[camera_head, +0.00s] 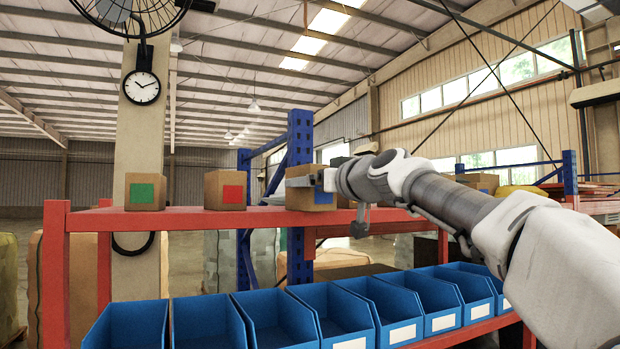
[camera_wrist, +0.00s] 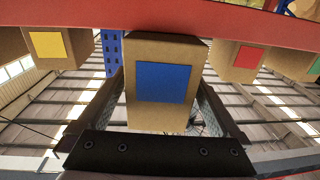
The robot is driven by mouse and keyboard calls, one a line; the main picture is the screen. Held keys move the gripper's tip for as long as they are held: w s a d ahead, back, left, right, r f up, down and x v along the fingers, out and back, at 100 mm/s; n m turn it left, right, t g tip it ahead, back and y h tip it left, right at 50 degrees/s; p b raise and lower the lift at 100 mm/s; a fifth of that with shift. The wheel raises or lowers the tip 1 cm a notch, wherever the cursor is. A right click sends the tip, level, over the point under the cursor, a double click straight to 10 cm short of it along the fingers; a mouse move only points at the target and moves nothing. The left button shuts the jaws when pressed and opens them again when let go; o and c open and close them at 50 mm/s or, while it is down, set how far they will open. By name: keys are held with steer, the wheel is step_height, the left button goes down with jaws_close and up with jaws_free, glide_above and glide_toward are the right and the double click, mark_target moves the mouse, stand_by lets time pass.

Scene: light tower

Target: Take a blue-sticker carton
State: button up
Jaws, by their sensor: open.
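A brown carton with a blue sticker (camera_head: 302,197) stands on the upper red shelf (camera_head: 170,220), partly covered by my gripper in the head view. In the wrist view, which is upside down, the blue-sticker carton (camera_wrist: 160,48) fills the middle, sticker facing me. My gripper (camera_head: 318,182) is at the carton's front. In the wrist view its two dark fingers are spread, one on each side of the carton, with the carton between them. Whether either finger touches it cannot be told.
A green-sticker carton (camera_head: 145,191) and a red-sticker carton (camera_head: 225,189) stand to the left on the same shelf. A yellow-sticker carton (camera_wrist: 60,47) is on the other side. Several blue bins (camera_head: 208,322) line the level below. A blue upright (camera_head: 300,140) rises behind the shelf.

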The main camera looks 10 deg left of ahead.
steer(key=shift+p+x, duration=0.4)
steer(key=shift+x, duration=0.6)
steer(key=c, duration=1.4)
steer(key=shift+r, duration=0.15)
